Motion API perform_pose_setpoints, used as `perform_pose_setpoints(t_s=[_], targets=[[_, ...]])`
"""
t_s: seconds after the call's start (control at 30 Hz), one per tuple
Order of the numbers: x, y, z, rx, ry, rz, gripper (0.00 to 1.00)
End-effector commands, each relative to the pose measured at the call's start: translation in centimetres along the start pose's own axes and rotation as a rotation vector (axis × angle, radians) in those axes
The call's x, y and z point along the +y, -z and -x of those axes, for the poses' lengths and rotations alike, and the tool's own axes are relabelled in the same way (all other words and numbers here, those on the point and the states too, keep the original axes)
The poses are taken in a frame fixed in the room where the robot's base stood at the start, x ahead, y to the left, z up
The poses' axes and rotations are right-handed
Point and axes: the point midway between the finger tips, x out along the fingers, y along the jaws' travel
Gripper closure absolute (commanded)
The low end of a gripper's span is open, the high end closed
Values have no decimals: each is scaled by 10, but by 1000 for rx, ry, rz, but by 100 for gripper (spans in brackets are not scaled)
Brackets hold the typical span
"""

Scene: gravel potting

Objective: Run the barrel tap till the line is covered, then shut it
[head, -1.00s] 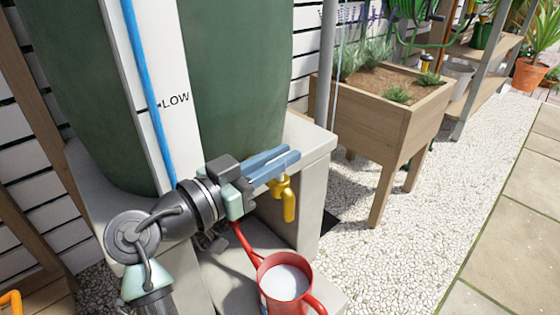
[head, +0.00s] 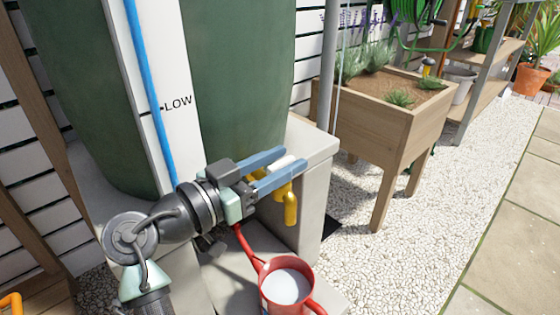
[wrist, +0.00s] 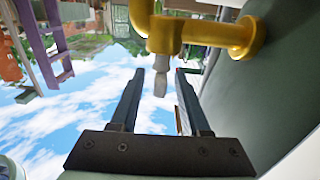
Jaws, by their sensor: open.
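The brass tap (head: 290,206) sticks out low on the green barrel (head: 245,75); it also shows in the wrist view (wrist: 165,36). Its pale grey lever (wrist: 160,82) lies between the fingers of my gripper (head: 293,157), with gaps on both sides in the wrist view (wrist: 159,73). My gripper is open. The red watering can (head: 271,268) stands below the tap, with a pale, level surface inside it. I see no stream from the spout. I cannot make out a line inside the can. A blue level tube (head: 150,90) runs up the barrel beside a LOW mark.
The barrel stands on a pale block stand (head: 318,150). A wooden planter (head: 385,125) stands to the right, with a shelf rack (head: 490,60) behind it. Gravel (head: 400,260) and paving (head: 520,235) are clear at the right.

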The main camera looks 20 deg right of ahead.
Motion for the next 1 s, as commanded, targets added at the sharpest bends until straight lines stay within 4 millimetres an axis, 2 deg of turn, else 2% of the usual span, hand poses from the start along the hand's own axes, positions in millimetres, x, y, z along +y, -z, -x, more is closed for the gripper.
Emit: perform_pose_setpoints(t_s=[0.17,0.5,0.7,1.0], targets=[[-1,4,14,0,2,2,54],[-1,5,88,0,5,4,54],[-1,3,119,0,4,2,54],[0,0,131,0,1,0,54]])
